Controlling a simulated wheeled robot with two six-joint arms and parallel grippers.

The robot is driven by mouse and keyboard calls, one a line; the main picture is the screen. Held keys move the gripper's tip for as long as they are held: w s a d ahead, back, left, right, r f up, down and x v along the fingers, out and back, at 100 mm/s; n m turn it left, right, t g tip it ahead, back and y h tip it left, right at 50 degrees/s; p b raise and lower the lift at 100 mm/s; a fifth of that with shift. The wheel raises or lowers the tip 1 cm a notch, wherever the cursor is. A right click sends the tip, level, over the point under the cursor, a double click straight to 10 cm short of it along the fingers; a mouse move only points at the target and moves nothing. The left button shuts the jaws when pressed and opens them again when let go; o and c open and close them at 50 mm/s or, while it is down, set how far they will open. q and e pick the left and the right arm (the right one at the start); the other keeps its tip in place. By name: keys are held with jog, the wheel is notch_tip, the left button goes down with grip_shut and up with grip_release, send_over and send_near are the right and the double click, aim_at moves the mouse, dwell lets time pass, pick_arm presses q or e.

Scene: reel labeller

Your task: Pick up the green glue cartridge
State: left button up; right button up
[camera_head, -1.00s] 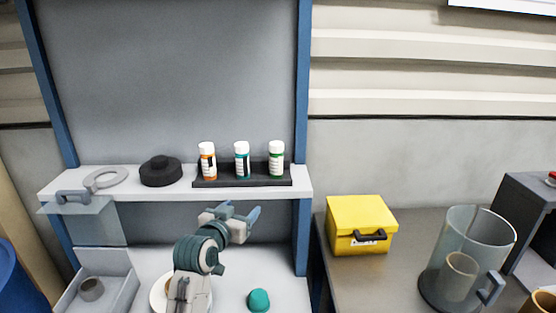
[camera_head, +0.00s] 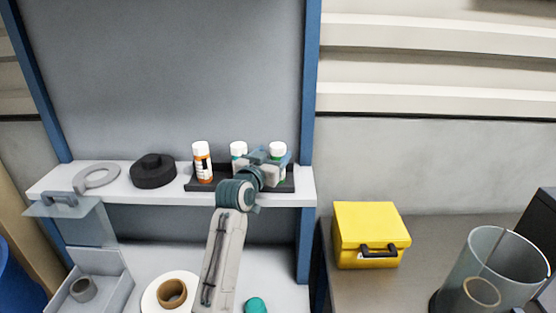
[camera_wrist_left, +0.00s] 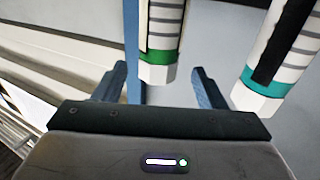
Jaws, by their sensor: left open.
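The green glue cartridge (camera_head: 278,148) stands in the dark rack at the right end of the shelf, partly hidden by my left gripper (camera_head: 272,157). In the left wrist view, the green-banded cartridge (camera_wrist_left: 162,33) with its white cap lies between the two spread fingers of my left gripper (camera_wrist_left: 158,72). The fingers are open, with a gap on each side of the cap. The teal cartridge (camera_head: 238,149) is just to the left, partly covered by the gripper; it also shows at the right of the wrist view (camera_wrist_left: 275,60). My right gripper is not in view.
An orange cartridge (camera_head: 202,163) stands at the left of the rack (camera_head: 205,186). A black round object (camera_head: 153,171) and a grey ring (camera_head: 97,175) lie on the shelf (camera_head: 135,194). A yellow box (camera_head: 370,230) and clear jug (camera_head: 495,265) stand right.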

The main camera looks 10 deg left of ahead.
aim_at(280, 146)
pick_arm(q)
jog(key=shift+w, duration=0.35)
jog(key=w+p, duration=0.1)
jog(key=w, duration=0.1)
jog(key=w+d+p, duration=0.1)
jog(key=w+p, duration=0.1)
jog(key=shift+r, duration=0.1)
jog(key=shift+w+d, duration=0.1)
jog(key=shift+w, duration=0.35)
jog(key=c, duration=1.2)
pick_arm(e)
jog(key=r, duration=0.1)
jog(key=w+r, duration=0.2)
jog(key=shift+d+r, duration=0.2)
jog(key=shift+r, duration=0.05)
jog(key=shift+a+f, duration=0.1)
